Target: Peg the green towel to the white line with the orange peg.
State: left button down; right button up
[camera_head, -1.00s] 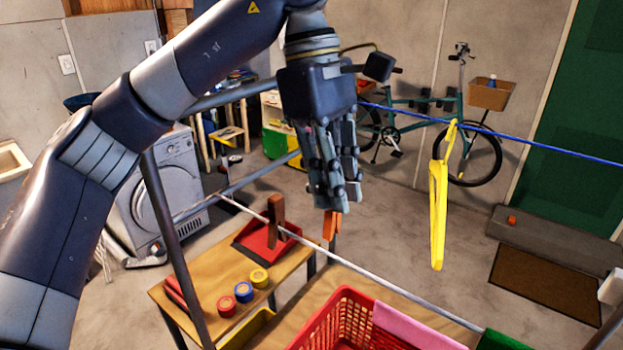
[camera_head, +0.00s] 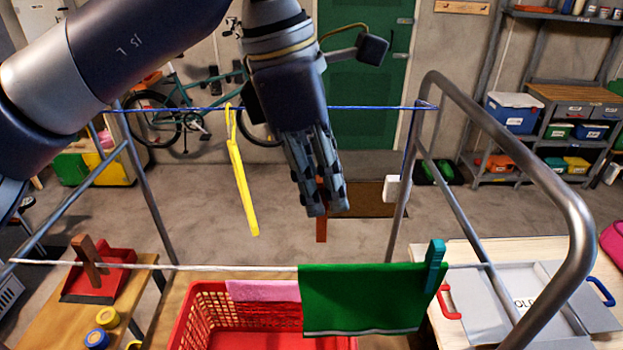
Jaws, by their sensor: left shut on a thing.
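The white line (camera_head: 200,267) runs across the front of the metal rack. The green towel (camera_head: 362,300) hangs over it right of centre, with a teal peg (camera_head: 434,266) clipped at its right end. My left gripper (camera_head: 326,212) is shut on the orange peg (camera_head: 321,228), which points down above and behind the towel's left part, apart from it. The fingers hide the peg's upper part. My right gripper is not in view.
A yellow hanger-like item (camera_head: 243,190) hangs from the blue line (camera_head: 290,108) behind. A brown peg (camera_head: 90,257) is on the white line at left. A red basket (camera_head: 205,320) with pink cloth stands below. Rack bars (camera_head: 545,190) rise at right.

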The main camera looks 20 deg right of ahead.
pick_arm(q)
jog(key=shift+s+f, duration=0.1)
jog(key=shift+f, duration=0.05)
jog(key=shift+f+b, duration=4.45)
jog(key=shift+f, duration=0.95)
jog(key=c, duration=1.4)
grip_release()
jog(key=shift+c, duration=0.2)
jog(key=shift+r, duration=0.1)
